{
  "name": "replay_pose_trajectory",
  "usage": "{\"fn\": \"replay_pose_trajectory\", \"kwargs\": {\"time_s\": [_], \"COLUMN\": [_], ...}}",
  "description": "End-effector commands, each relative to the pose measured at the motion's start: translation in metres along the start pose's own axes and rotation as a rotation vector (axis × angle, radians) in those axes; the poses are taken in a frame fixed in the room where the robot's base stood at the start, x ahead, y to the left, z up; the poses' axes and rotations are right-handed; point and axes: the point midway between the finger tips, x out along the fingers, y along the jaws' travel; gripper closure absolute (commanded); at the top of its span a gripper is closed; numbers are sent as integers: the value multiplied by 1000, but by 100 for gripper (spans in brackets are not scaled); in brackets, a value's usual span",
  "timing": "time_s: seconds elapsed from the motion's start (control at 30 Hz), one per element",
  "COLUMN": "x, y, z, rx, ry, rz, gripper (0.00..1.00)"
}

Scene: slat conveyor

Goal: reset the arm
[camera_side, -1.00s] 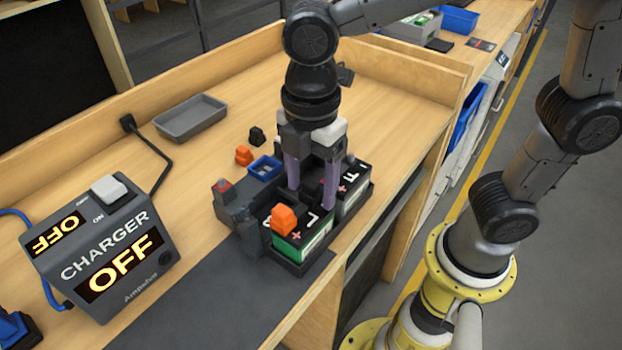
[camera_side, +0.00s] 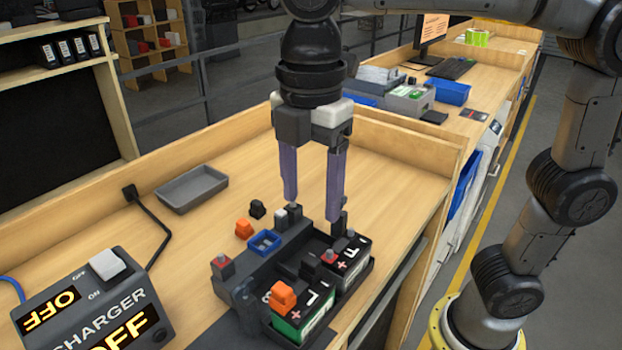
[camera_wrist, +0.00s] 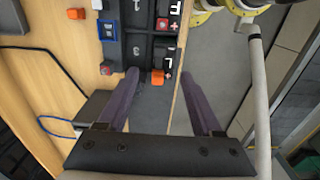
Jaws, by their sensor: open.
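My gripper (camera_side: 312,210) is open and empty. In the side view its two purple fingers point down above the dark battery tray (camera_side: 238,284). In the wrist view the fingers (camera_wrist: 165,98) stand wide apart with nothing between them in contact. The tray holds two batteries, a green-sided one (camera_side: 308,312) in front with an orange cap (camera_side: 282,297) on it, and a black-topped one (camera_side: 346,256) behind. The charger (camera_side: 95,308) at the lower left reads OFF.
An orange clip (camera_side: 244,229), a black clip (camera_side: 257,208) and a small blue tray (camera_side: 264,243) lie near the battery tray. A grey empty bin (camera_side: 191,187) stands farther back. A wooden ledge (camera_side: 400,150) borders the bench.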

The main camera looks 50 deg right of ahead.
Motion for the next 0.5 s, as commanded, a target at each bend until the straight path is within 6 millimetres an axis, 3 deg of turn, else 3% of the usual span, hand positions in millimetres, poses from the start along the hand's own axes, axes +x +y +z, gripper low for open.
{"fn": "replay_pose_trajectory", "kwargs": {"time_s": [0.17, 0.5], "x": [-12, -15], "y": [0, 2], "z": [0, 5], "rx": [0, 18], "ry": [-1, 2], "rz": [-1, 3], "gripper": [33, 33]}}
